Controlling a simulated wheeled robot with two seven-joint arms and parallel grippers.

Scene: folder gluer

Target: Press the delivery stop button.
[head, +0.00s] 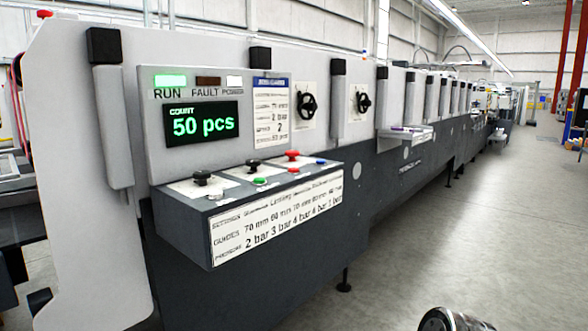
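A dark control box (190,231) juts from the near end of the long grey machine. On its top are a red mushroom button (292,154), a small red button (294,170), a green button (260,181), a blue button (320,162) and two black knobs, one at the left (202,177) and one farther back (253,165). The labels by the buttons are too small to read, so I cannot tell which one is delivery stop. Nothing touches the buttons.
A panel above the box has a lit green RUN lamp (170,81), a dark FAULT lamp (208,81) and a display (202,123) reading 50 pcs. The machine runs back to the right. The concrete floor (480,220) beside it is clear.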

